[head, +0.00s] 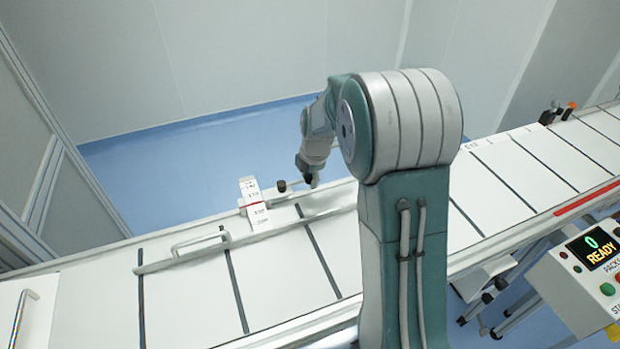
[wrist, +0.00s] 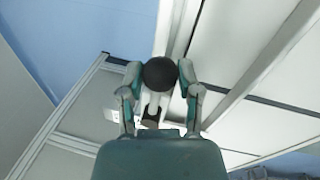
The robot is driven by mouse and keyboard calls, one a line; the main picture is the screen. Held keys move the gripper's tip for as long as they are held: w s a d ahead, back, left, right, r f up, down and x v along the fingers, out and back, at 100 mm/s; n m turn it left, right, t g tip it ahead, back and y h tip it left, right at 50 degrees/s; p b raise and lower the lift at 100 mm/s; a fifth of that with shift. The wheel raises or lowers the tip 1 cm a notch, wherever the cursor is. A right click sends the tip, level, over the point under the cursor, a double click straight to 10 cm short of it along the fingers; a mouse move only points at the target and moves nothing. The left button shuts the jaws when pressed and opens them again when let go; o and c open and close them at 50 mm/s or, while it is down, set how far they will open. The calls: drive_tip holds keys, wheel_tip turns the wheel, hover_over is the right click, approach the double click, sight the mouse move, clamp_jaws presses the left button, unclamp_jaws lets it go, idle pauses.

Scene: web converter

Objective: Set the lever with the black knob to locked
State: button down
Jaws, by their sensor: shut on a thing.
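The lever's black round knob (wrist: 160,74) sits between the two fingertips of my gripper (wrist: 160,69) in the wrist view, one finger on each side. My gripper is shut on it. A pale rod (wrist: 154,104) runs from the knob toward a dark piece partly hidden by my gripper's body. In the head view my gripper (head: 308,181) reaches down at the far edge of the conveyor. A dark round piece on a light rod (head: 282,186) shows just left of it. A white label plate (head: 255,208) stands further left; its small print is unreadable.
The white conveyor bed (head: 185,285) with dark cross strips runs across the view. A metal guard with a handle (head: 200,240) lies along it, left of the plate. A control panel (head: 590,270) reading "0 READY" stands at the right. Blue floor lies behind.

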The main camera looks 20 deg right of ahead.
idle(0.4)
drive_tip(key=shift+c, duration=1.5)
unclamp_jaws()
drive_tip(key=shift+w, duration=0.1)
wheel_tip(320, 180, up, 12)
drive_tip(key=s, duration=0.2)
drive_tip(key=shift+d+f, duration=0.2)
drive_tip(key=shift+d, duration=0.05)
